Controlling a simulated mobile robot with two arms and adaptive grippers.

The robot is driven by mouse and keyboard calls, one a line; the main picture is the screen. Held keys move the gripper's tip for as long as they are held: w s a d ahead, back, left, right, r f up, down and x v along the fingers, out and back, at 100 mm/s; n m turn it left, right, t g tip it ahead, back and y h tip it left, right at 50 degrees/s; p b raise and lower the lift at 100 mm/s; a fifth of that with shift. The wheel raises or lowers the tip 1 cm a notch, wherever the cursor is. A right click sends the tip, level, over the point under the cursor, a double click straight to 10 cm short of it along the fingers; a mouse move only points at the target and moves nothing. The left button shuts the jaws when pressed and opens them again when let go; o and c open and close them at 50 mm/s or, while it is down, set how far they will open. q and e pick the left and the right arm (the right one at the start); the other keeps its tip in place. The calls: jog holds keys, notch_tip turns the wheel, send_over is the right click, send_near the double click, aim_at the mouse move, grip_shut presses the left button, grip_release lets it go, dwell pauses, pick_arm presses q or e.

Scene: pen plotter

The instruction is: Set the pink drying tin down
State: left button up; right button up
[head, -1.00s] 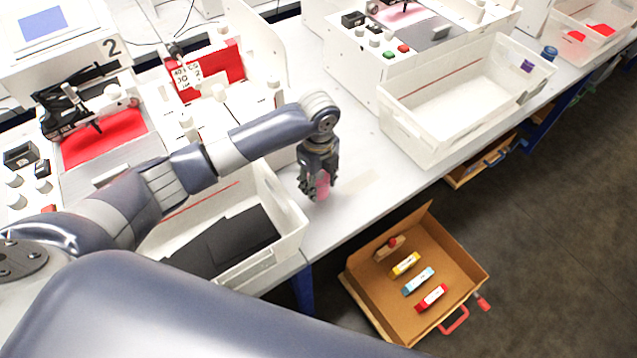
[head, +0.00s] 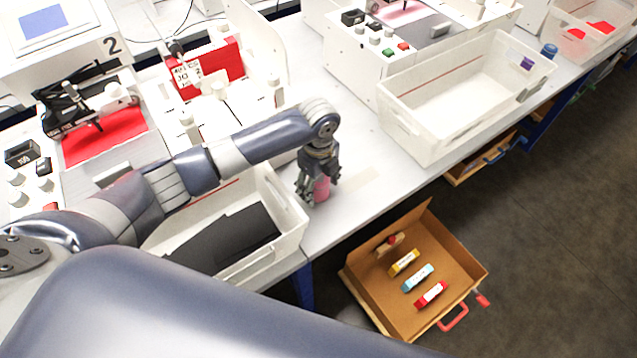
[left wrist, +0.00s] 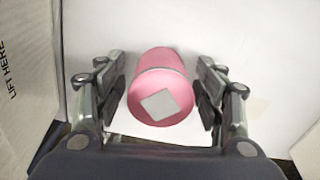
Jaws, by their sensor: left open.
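The pink drying tin (head: 321,188) stands on the light table top, between the white bin on the left and the open drawer. In the left wrist view the tin (left wrist: 161,88) is a pink cylinder with a pale square on its near end. My left gripper (head: 319,190) is lowered around the tin. In the left wrist view its fingers (left wrist: 163,100) are spread, one on each side, with a gap showing beside the tin. The tin's lower part is partly hidden by the fingers in the head view. My right gripper is not in view.
A white bin (head: 303,222) with dark sheets is close left of the gripper. Another white bin (head: 400,130), empty but for a purple label, stands to the right. An open wooden drawer (head: 384,306) holds several coloured blocks below the table edge. Plotter machines stand behind.

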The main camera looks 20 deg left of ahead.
aim_at(319, 178)
pick_arm(q)
notch_tip(319, 178, up, 12)
jog(key=shift+r+b, duration=0.15)
jog(key=shift+b, duration=0.35)
dwell(0.3)
